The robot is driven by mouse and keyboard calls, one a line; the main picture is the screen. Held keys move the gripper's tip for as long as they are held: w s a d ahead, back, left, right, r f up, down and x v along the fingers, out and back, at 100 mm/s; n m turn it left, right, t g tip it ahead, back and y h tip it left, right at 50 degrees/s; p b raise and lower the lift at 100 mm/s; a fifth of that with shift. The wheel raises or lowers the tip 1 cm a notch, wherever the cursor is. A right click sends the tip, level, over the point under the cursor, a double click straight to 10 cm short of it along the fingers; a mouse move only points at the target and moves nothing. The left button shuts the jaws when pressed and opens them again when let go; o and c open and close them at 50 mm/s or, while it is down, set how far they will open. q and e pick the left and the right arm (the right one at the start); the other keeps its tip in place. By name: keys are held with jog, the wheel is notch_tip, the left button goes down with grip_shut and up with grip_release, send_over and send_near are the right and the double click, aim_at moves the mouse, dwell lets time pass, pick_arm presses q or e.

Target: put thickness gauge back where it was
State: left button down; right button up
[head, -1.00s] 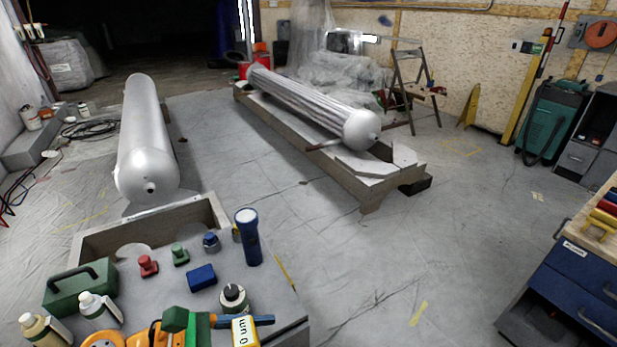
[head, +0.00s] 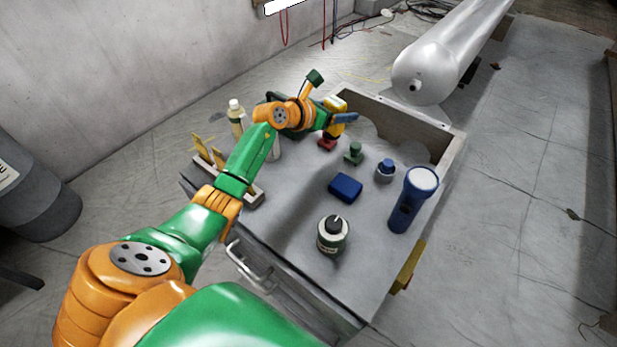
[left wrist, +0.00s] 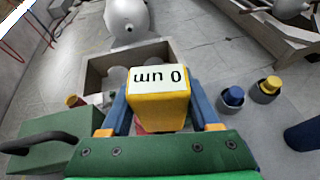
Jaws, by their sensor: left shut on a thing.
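The thickness gauge (left wrist: 158,108) is a yellow block with a pale display reading "0 µm", upside down in the left wrist view. It also shows in the head view (head: 337,128) as a small yellow piece. My left gripper (head: 343,117) is shut on it, with a blue finger on either side, above the far left part of the cart top (head: 290,230). A red stamp-like piece (head: 327,143) stands just below it in the head view. My right gripper is not in view.
A green knob piece (head: 354,152), blue-capped piece (head: 385,170), blue block (head: 345,187), dark round tin (head: 333,234) and blue flashlight (head: 411,200) stand on the cart. Bottles (head: 237,115) and a green case (left wrist: 45,145) are at its left. An open bin (head: 450,150) adjoins the back.

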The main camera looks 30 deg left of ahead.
pick_arm(q)
jog(key=w+a+r+n+y+b, duration=0.1)
jog(key=w+a+r+n+y, duration=0.1)
jog(key=w+a+r, duration=0.25)
jog(key=shift+t+y, duration=0.3)
jog(key=s+f+p, duration=0.1)
jog(key=s+f, duration=0.3)
jog(key=s+d+f+p, duration=0.1)
jog(key=s+f+p, duration=0.1)
jog(key=s+f, duration=0.2)
jog(key=s+d+f+p, duration=0.1)
jog(key=s+f, duration=0.3)
jog(key=s, duration=0.1)
jog(key=shift+f, duration=0.15)
jog(key=shift+a+f, duration=0.1)
jog(key=shift+f, duration=0.25)
jog(key=shift+r, duration=0.1)
jog(key=shift+c, duration=0.6)
grip_release()
